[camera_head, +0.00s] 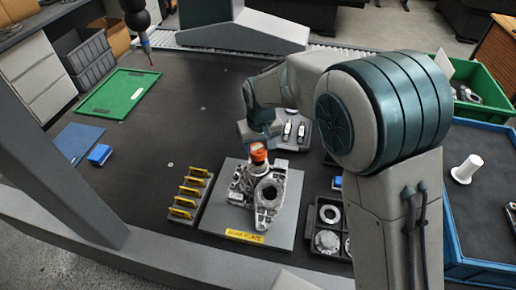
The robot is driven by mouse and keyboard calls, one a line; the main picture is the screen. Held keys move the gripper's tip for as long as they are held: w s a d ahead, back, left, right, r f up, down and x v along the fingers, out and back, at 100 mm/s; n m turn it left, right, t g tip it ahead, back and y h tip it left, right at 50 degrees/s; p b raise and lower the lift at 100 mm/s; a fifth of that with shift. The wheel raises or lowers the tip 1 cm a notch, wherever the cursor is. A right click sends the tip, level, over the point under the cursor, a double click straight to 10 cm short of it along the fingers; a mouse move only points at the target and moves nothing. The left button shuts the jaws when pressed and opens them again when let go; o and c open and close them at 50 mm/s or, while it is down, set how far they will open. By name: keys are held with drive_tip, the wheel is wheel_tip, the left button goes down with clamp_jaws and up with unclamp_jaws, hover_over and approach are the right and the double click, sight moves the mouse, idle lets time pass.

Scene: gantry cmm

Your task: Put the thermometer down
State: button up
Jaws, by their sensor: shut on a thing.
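My arm reaches over the dark table from the right, and my gripper (258,147) points down above a grey metal casting (266,192). An orange piece (258,154) shows at my gripper's end; it appears to be the held thermometer, but it is too small to be sure. The fingers are hard to make out, and the lower part of what they hold blends into the casting. I cannot tell whether it touches the casting. The casting stands on a grey plate (225,212) with a yellow label at its front edge.
A rack with several yellow-edged pieces (189,193) stands left of the plate. A black tray of round parts (328,214) is on the right. A green tray (117,95), blue mat (78,142) and small blue box (99,154) lie left. A dark probe (143,38) hangs behind.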

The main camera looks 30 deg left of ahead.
sight(260, 152)
drive_tip(key=shift+f, duration=1.1)
drive_tip(key=shift+f, duration=0.15)
drive_tip(key=o, duration=1)
drive_tip(key=r, duration=0.8)
drive_tip(key=s+d+r+b, duration=0.1)
drive_tip(key=r, duration=0.3)
drive_tip(key=shift+r, duration=0.15)
